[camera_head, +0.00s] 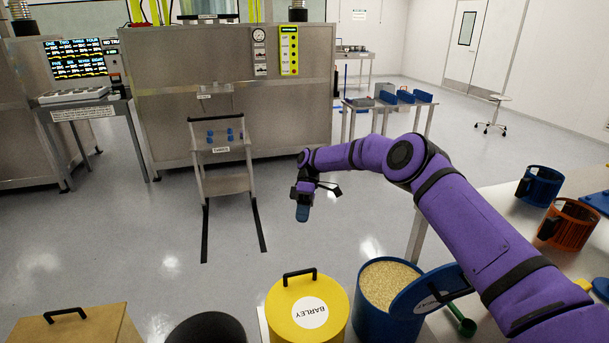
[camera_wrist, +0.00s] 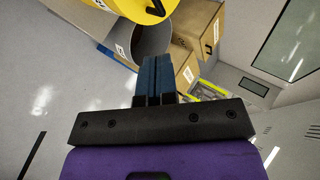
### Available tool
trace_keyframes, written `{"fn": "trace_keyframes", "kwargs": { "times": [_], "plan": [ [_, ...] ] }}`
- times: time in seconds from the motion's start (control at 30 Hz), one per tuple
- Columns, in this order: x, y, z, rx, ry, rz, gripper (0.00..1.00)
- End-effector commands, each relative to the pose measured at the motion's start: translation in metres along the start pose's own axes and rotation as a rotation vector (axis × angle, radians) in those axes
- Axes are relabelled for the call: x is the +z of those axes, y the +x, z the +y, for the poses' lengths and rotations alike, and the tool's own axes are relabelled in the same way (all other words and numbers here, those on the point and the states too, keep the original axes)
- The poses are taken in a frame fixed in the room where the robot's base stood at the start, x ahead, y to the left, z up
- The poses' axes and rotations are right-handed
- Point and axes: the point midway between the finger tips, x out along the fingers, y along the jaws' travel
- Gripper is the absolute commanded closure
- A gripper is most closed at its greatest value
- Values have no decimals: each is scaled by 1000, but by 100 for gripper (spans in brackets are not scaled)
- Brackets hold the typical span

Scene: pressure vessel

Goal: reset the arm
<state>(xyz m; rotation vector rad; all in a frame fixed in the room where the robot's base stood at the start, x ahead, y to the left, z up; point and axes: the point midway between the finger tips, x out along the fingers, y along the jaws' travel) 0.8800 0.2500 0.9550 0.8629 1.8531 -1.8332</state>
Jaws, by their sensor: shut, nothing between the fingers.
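My purple arm reaches from the lower right of the head view out over the floor. The gripper is apart from every container and surface that I can see.
A yellow barley bin (camera_head: 290,315) and a blue bin of grain (camera_head: 372,328) with its lid tilted stand below the arm. A table (camera_head: 495,200) with blue and orange containers is at right. The steel vessel (camera_head: 185,100) stands behind. Open floor surrounds the gripper.

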Motion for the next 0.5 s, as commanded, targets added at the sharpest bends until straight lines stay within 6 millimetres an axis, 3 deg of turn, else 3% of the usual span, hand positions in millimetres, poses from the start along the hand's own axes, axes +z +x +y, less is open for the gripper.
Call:
{"fn": "trace_keyframes", "kwargs": {
  "times": [0.2,0.5],
  "plan": [
    [6,-49,-57,125,75,-22,100],
    [31,-100,-139,304,214,-25,100]
  ]
}}
